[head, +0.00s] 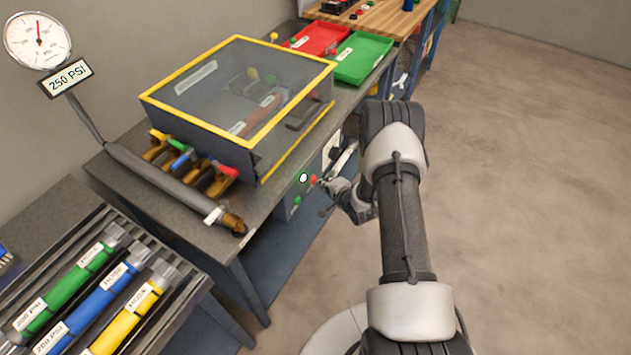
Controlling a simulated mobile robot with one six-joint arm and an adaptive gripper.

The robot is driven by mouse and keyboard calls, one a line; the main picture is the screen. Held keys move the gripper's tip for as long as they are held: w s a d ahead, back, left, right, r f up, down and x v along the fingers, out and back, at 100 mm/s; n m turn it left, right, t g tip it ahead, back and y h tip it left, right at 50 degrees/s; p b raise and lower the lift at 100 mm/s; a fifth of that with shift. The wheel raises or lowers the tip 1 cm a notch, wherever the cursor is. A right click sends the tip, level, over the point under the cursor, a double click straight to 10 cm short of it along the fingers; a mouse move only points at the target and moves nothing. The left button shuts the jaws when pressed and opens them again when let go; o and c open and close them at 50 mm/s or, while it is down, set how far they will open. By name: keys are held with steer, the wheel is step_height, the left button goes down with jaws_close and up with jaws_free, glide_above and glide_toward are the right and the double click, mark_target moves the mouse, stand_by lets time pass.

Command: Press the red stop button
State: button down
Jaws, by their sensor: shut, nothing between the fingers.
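The red stop button (313,180) is a small red spot on the grey control box (290,207) at the front side of the workbench, in the head view. A white round light or button (303,178) is just left of it, and a green button (297,201) is below. My gripper (326,184) is shut and empty, its tip very close to the right of the red button. I cannot tell whether it touches the button. Part of the control box is hidden behind my gripper and arm.
A yellow-framed clear cover (238,88) stands on the workbench (120,168). A gauge (38,40) reads beside a 250 PSI sign. Coloured hoses (100,292) lie on a rack at lower left. Red (318,39) and green (362,57) trays are behind. Floor at right is clear.

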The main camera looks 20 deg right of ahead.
steer(key=shift+w+a, duration=0.35)
steer(key=shift+w, duration=0.1)
stand_by(0.6)
steer(key=shift+s+d, duration=0.55)
steer(key=shift+s, duration=0.2)
steer(key=shift+s+d, duration=0.8)
steer(key=shift+s, duration=0.2)
steer(key=shift+s+d, duration=0.75)
steer(key=shift+s, duration=0.25)
